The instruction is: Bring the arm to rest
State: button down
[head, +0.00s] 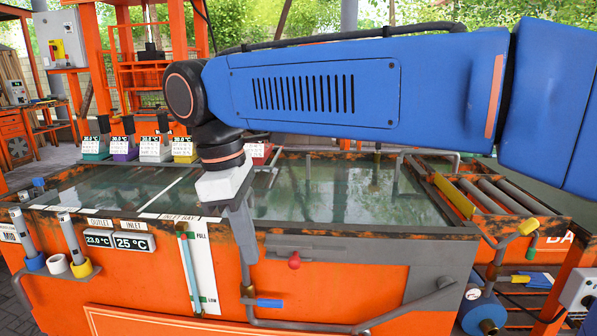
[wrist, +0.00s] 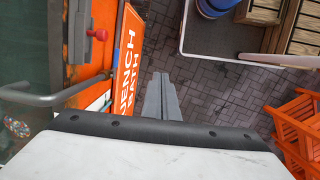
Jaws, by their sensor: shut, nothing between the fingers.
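My blue arm (head: 320,90) reaches across the head view from the right edge to the left, above a water-filled orange tank (head: 200,262). Its black wrist joint bends down to a white block. Below that my grey gripper (head: 242,238) points downward in front of the tank's near rim. In the wrist view the two grey fingers of my gripper (wrist: 160,84) lie together, shut and empty, with paving below them. Whether the gripper touches the tank front cannot be told.
A red knob (head: 294,261) and a blue-handled valve (head: 268,303) sit on the tank front close by. An orange sign (wrist: 122,62) and a grey pipe (wrist: 50,97) are left of the fingers. Orange crates (wrist: 298,125) stand right; paving between is clear.

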jog(key=w+d+f+m+t+y, duration=0.1)
jog(key=d+f+m, duration=0.25)
jog(key=d, duration=0.75)
jog(key=w+d+f+m+y, duration=0.1)
jog(key=d+f+m, duration=0.3)
jog(key=d, duration=0.6)
jog(key=s+d+f+m+t, duration=0.2)
jog(key=s+d+f+m, duration=0.2)
jog(key=d, duration=0.4)
jog(key=s+d+f+m+t, duration=0.1)
jog(key=s+d+f+m, duration=0.3)
jog(key=d+f+m, duration=0.2)
jog(key=shift+d+f+t, duration=0.4)
jog(key=shift+d+f, duration=0.3)
jog(key=shift+d, duration=0.45)
